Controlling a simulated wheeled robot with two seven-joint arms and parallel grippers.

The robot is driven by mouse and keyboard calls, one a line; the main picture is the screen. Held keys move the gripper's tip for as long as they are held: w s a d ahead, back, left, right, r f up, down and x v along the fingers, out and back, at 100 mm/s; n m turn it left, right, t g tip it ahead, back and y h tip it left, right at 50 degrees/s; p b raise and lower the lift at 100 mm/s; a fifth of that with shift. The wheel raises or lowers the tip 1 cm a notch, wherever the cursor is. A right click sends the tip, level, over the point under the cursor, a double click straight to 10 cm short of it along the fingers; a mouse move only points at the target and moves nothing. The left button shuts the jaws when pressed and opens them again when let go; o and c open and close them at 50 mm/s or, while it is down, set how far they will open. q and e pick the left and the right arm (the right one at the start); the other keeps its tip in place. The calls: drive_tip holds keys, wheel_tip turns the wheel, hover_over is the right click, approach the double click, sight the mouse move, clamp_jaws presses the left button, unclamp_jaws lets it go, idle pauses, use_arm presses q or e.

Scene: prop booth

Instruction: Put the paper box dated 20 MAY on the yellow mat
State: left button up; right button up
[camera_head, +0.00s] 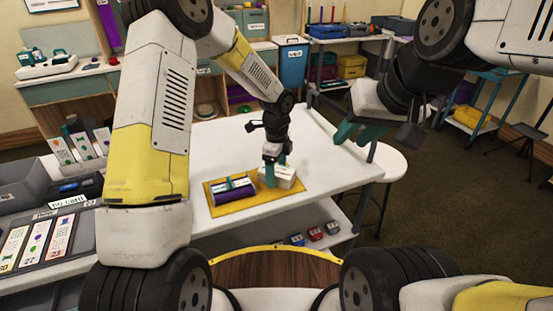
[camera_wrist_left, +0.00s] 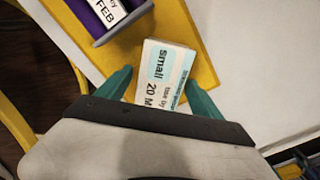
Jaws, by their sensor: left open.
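A white paper box (camera_head: 284,181) is at the right part of the yellow mat (camera_head: 252,202) on the white table. In the left wrist view the box (camera_wrist_left: 163,72) has a pale blue label reading "small" and "20 M", the rest cut off by my gripper. Yellow mat (camera_wrist_left: 207,68) shows beyond it. My left gripper (camera_head: 273,174) is open, its teal fingers (camera_wrist_left: 158,92) either side of the box, with a gap at the left finger. My right gripper (camera_head: 354,133) is raised right of the table; its jaw opening is unclear.
A purple box (camera_head: 233,194) sits on the mat's left part; its label (camera_wrist_left: 108,9) reads "FEB". The white table (camera_head: 325,168) is clear behind and right of the mat. A grey tray of cards (camera_head: 50,240) and a "no card" bin (camera_head: 68,201) stand at left.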

sight(277, 169)
use_arm(q)
wheel_tip(277, 169, up, 12)
drive_tip(key=f, duration=0.1)
drive_tip(key=s+a+r+n+t, duration=0.3)
drive_tip(key=s+a+r+n, duration=0.65)
drive_tip(key=r, duration=0.35)
drive_tip(key=s+a+r+n+t+h, duration=0.1)
drive_tip(key=s+a+r+n, duration=0.1)
drive_tip(key=s+n, duration=0.4)
drive_tip(key=s+a+r+n+t+h, duration=0.1)
drive_tip(key=s+a+r+n+t, duration=0.1)
drive_tip(key=s+n, duration=0.4)
drive_tip(key=shift+s+a+r, duration=0.15)
drive_tip(key=shift+s+a, duration=0.35)
drive_tip(key=shift+s, duration=0.4)
